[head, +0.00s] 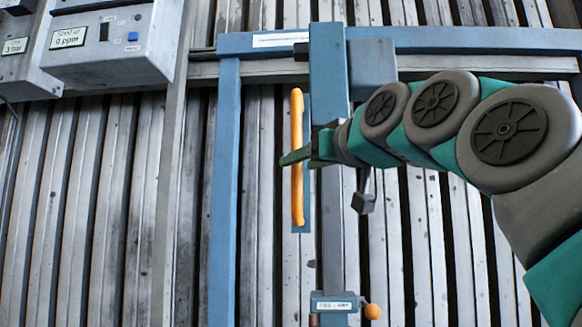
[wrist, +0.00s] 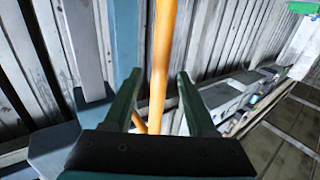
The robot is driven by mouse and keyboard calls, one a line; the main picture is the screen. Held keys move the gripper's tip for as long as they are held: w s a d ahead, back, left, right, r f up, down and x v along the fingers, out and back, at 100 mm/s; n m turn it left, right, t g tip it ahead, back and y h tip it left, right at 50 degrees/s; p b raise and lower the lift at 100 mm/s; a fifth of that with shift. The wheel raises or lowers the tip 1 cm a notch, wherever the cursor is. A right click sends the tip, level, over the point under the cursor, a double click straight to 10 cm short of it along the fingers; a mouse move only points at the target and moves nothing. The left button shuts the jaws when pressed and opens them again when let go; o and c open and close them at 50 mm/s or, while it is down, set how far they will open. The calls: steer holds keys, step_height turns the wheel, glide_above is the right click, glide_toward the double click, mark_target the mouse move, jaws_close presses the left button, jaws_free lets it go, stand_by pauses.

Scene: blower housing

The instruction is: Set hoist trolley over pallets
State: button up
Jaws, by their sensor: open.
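The hoist trolley (head: 328,75) looks to be the blue block on the horizontal blue rail (head: 460,40) at the top of the head view. A long upright orange handle (head: 297,195) hangs beside the post below it. My gripper (head: 296,157) is at the middle of this handle. In the wrist view, the orange handle (wrist: 162,50) runs between the two open green fingers of my gripper (wrist: 159,78). A gap shows on both sides, so the fingers are not closed on it. I cannot make out any pallets in either view.
A small blue box (head: 333,303) with an orange knob (head: 372,312) sits low on the post. A grey block (head: 362,203) hangs right of the post. Grey control boxes (head: 115,45) are at upper left. A cluttered ledge (wrist: 235,92) runs along the wall in the wrist view.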

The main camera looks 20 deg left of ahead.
steer(key=shift+p+x, duration=0.45)
steer(key=shift+x, duration=2.5)
steer(key=shift+c, duration=0.2)
jaws_close()
